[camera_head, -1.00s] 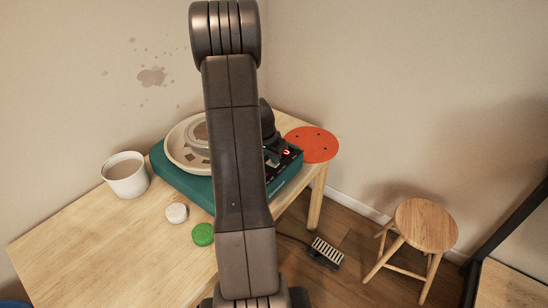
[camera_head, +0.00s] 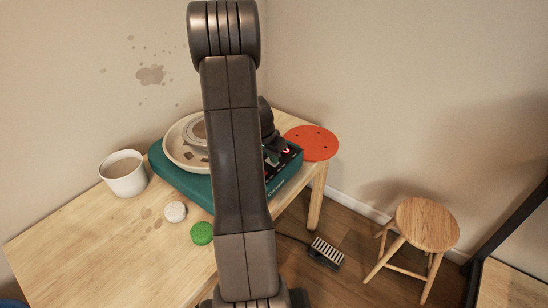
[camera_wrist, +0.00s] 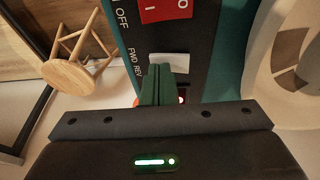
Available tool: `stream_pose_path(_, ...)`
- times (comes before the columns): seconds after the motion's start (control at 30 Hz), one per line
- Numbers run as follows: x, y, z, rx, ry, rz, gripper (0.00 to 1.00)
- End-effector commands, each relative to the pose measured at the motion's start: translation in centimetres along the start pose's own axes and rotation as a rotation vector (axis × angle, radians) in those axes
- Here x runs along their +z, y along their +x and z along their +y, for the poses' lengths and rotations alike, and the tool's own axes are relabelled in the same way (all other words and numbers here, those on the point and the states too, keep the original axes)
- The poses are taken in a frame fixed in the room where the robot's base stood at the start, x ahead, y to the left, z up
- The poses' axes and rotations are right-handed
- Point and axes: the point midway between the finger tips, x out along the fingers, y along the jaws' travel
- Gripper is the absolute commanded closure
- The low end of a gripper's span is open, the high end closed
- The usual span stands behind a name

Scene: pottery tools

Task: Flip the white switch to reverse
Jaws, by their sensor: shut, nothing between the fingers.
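The white switch (camera_wrist: 171,61) sits on the dark control panel in the wrist view, beside the printed FWD and REV labels (camera_wrist: 137,66). My gripper (camera_wrist: 163,74) is shut and empty. Its fingertips overlap the REV-side part of the switch and hide it. I cannot tell whether they touch it or which way the switch is tipped. In the head view the panel is on the teal pottery wheel (camera_head: 184,186), and my arm hides part of it.
A red power switch (camera_wrist: 164,9) is on the same panel. An orange disc (camera_head: 313,143) lies at the table corner. A stool (camera_head: 427,224) and a foot pedal (camera_head: 326,252) are on the floor.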

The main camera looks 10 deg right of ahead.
Motion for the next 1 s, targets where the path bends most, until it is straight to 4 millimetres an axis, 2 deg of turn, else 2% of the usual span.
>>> stream_pose_path(0.23, -0.1, -0.3, -1.1, -0.001, -0.001, 0.000, 1.00)
stream_pose_path(0.53, -0.1, -0.4, -1.1, -0.001, 0.000, 0.001, 1.00)
stream_pose_path(0.67, -0.1, -1.0, -1.1, -0.002, 0.001, 0.002, 1.00)
stream_pose_path(0.77, -0.2, -2.3, -1.1, -0.003, 0.001, 0.003, 1.00)
stream_pose_path(1.0, -0.2, -7.3, -1.2, -0.005, 0.000, 0.005, 1.00)
